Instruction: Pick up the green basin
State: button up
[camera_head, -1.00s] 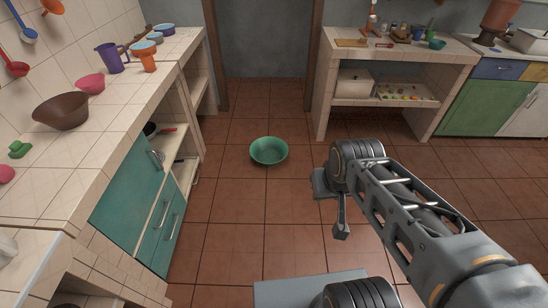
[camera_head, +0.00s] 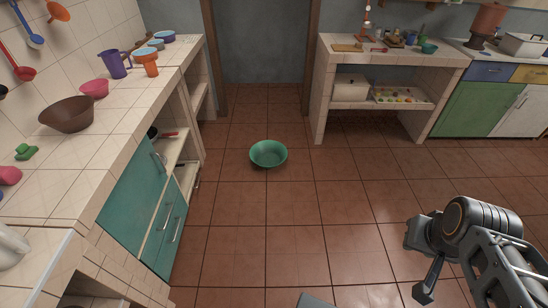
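The green basin (camera_head: 268,155) stands upright on the brown tiled floor, near the middle of the head view. It looks empty and nothing touches it. My gripper (camera_head: 424,262) is at the lower right, well to the right of the basin and nearer the camera. It is apart from the basin. A dark finger-like part points down from it. I cannot make out both fingertips, so its opening is unclear. No object shows in it.
A tiled counter (camera_head: 96,150) with teal doors (camera_head: 150,195) runs along the left, bearing a brown bowl (camera_head: 67,114) and several vessels. Another tiled counter (camera_head: 322,95) stands at the back right, beside green cabinets (camera_head: 465,105). The floor around the basin is clear.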

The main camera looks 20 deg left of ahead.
aim_at(268, 154)
jog(key=u, duration=0.25)
jog(key=i, duration=1.85)
jog(key=u, duration=1.1)
jog(key=i, duration=1.35)
jog(key=u, duration=1.55)
jog(key=i, duration=0.5)
jog(key=u, duration=0.35)
